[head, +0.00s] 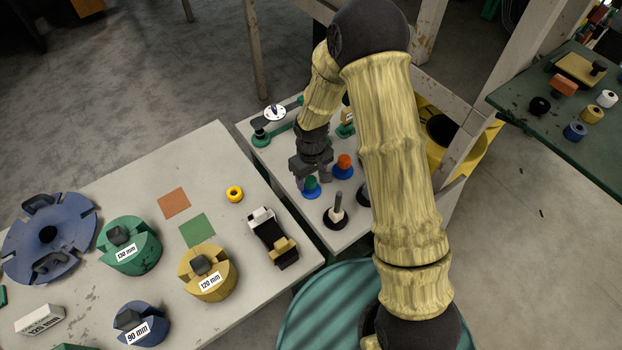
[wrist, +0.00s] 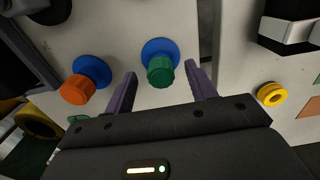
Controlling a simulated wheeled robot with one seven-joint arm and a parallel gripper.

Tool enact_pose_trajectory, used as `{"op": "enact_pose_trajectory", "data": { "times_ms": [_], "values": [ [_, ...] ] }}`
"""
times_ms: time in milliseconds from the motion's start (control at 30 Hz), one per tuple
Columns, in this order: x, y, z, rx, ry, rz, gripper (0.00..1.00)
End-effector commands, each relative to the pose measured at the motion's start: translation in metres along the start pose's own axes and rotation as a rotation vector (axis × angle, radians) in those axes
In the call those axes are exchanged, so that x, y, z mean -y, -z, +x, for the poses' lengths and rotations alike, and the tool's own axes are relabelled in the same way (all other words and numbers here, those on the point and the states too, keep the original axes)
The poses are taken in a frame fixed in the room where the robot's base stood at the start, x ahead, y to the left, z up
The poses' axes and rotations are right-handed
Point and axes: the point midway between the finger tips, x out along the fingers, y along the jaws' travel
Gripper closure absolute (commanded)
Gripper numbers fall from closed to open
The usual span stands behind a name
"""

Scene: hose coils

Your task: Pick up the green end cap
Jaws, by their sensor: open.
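The green end cap (head: 311,182) sits on a round blue base on the grey table at the middle of the head view. In the wrist view the green cap (wrist: 160,72) lies ahead of my gripper, between the lines of its two fingers. My gripper (wrist: 163,88) is open and empty, and the cap appears slightly beyond the fingertips. In the head view my gripper (head: 310,168) is just above and behind the cap. I cannot tell whether a finger touches it.
An orange cap (head: 344,161) on a blue base stands right of the green one. A black base with an upright grey post (head: 338,205) stands in front. A yellow ring (head: 235,193) lies on the left table, beyond a gap between tables.

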Motion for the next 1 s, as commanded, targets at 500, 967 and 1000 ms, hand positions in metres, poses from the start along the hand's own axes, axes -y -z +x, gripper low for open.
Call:
{"op": "enact_pose_trajectory", "data": {
  "times_ms": [500, 967, 1000],
  "values": [
    [0.0001, 0.0001, -0.0002, 0.000, 0.000, 0.000, 0.72],
    [0.0001, 0.0004, -0.0017, -0.001, 0.000, 0.000, 0.92],
    [0.0000, 0.0005, -0.0033, -0.001, 0.000, 0.000, 0.92]
  ]
}}
